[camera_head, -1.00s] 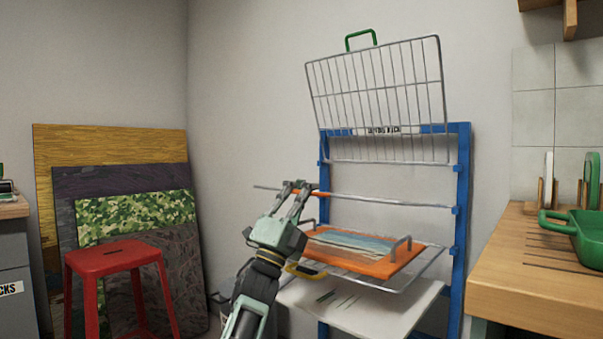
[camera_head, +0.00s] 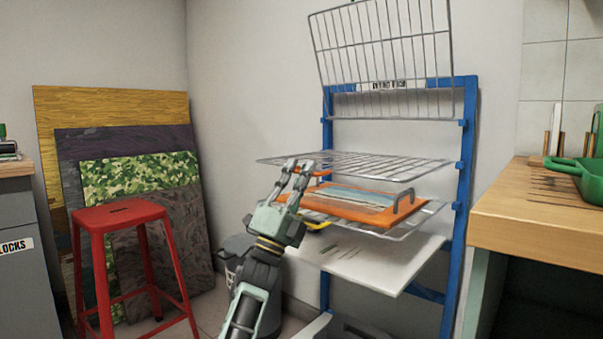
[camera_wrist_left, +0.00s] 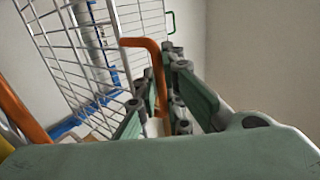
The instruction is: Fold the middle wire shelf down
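The middle wire shelf (camera_head: 360,163) sticks out from the blue rack (camera_head: 467,180), near level, between the top wire shelf and a lower shelf. An orange handle (camera_head: 321,173) is at its front edge; the wrist view also shows this handle (camera_wrist_left: 142,43) and the wire grid (camera_wrist_left: 75,45). My left gripper (camera_head: 300,165) is at this front edge. In the left wrist view its fingers (camera_wrist_left: 160,92) lie close on both sides of the orange handle and look shut on it. The fingers partly hide the handle. My right gripper is not in view.
The top wire shelf (camera_head: 385,45) stands folded up. A red stool (camera_head: 120,215) and leaning panels stand left. A wooden counter (camera_head: 540,210) is right.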

